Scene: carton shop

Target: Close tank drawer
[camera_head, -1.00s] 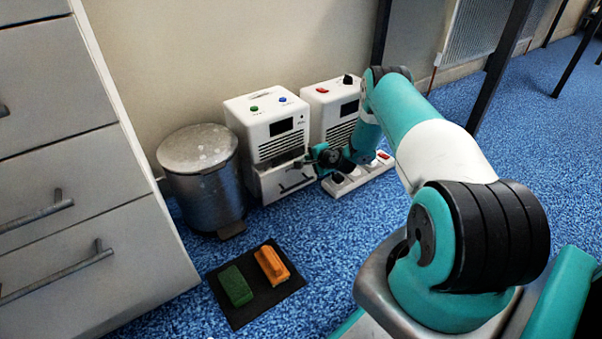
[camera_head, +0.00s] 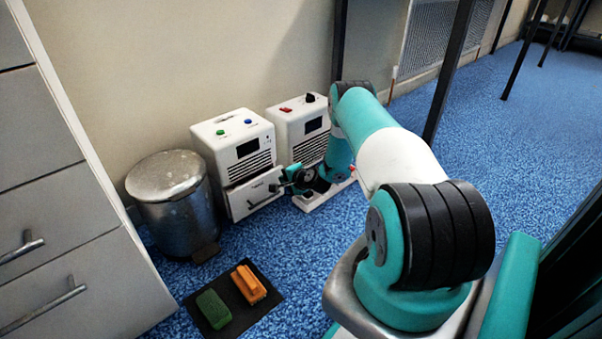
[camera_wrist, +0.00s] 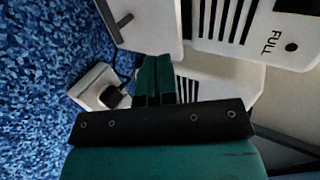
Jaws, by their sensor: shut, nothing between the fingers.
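The tank drawer (camera_head: 248,197) is the white, handled lower front of the left white machine (camera_head: 232,145), which has green and blue buttons. It sticks out from the machine's body. In the wrist view the drawer front (camera_wrist: 145,22) shows at the top with its dark handle, beside the vented body marked FULL (camera_wrist: 262,35). My gripper (camera_head: 280,187) is shut and empty at the drawer's right side in the head view. In the wrist view its closed fingertips (camera_wrist: 156,60) are just below the drawer's edge; I cannot tell whether they touch it.
A second white machine (camera_head: 286,112) stands to the right. A white power strip (camera_head: 318,196) lies on the floor near my gripper. A metal bin (camera_head: 170,190) stands left of the machines. A dark mat (camera_head: 214,327) holds green and orange blocks. Grey drawers stand far left.

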